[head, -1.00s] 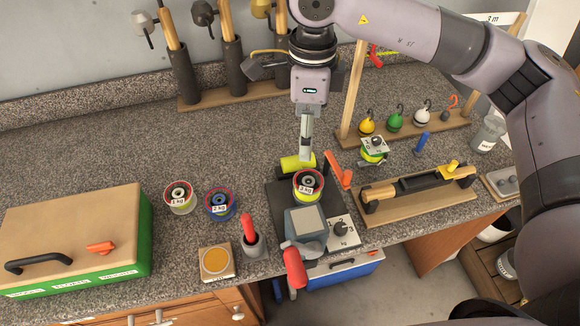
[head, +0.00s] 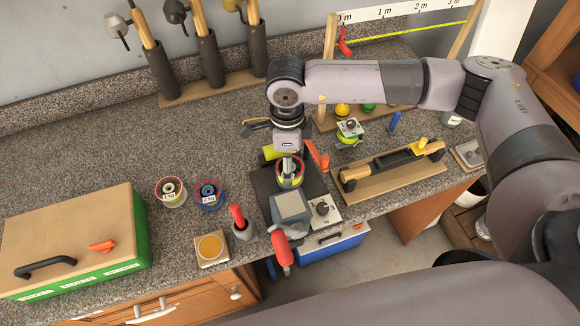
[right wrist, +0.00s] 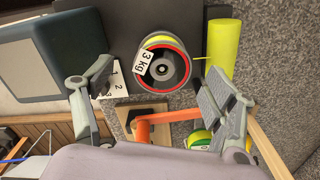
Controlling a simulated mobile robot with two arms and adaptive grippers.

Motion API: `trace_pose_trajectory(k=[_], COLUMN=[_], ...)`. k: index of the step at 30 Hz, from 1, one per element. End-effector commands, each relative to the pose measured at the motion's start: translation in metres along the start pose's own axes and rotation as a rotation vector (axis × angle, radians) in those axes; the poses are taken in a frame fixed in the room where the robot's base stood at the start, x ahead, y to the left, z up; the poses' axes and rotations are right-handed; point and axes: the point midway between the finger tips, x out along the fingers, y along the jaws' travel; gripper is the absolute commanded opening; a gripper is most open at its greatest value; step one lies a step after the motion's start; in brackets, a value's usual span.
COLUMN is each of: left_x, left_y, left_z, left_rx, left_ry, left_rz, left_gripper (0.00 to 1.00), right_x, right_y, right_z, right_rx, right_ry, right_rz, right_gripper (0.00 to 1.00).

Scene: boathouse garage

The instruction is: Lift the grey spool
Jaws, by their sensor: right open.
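A spool (head: 290,177) with a grey hub, a red ring and yellow-green line stands on the dark plate of a scale; it is the one under my right gripper. In the right wrist view this spool (right wrist: 167,65) shows a white "3 kg" label. My right gripper (head: 290,165) points down just above it. The right wrist view shows my right gripper (right wrist: 158,82) open, with its fingers apart to either side of the spool and no visible contact. The fingers partly hide the spool in the head view. My left gripper is not in view.
Two more spools, one pale (head: 171,192) and one blue (head: 209,194), stand left of the scale (head: 262,182). An orange lever (head: 318,156) and a yellow-green cylinder (head: 270,153) are close by. A green case (head: 139,235) is at left. The counter behind the pale spool is clear.

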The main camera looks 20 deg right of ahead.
Motion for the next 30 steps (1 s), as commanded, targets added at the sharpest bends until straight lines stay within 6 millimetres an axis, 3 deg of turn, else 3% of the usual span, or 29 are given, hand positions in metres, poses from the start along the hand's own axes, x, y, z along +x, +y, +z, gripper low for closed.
trace_pose_trajectory(k=[3,9,16,30], left_x=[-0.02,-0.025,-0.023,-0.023], left_y=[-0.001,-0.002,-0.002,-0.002], left_z=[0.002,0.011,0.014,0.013], left_rx=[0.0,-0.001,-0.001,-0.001], left_ry=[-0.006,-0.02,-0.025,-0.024], left_rz=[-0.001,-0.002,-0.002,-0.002], left_gripper=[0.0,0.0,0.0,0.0], right_x=[0.012,0.036,0.038,0.038], right_y=[-0.003,-0.004,-0.004,-0.004], right_z=[-0.005,-0.004,-0.004,-0.004], right_rx=[0.001,0.002,0.001,0.001], right_ry=[0.004,0.002,0.001,0.0], right_rz=[0.004,0.002,0.0,0.001], right_gripper=[0.79,0.79,0.79,0.47])
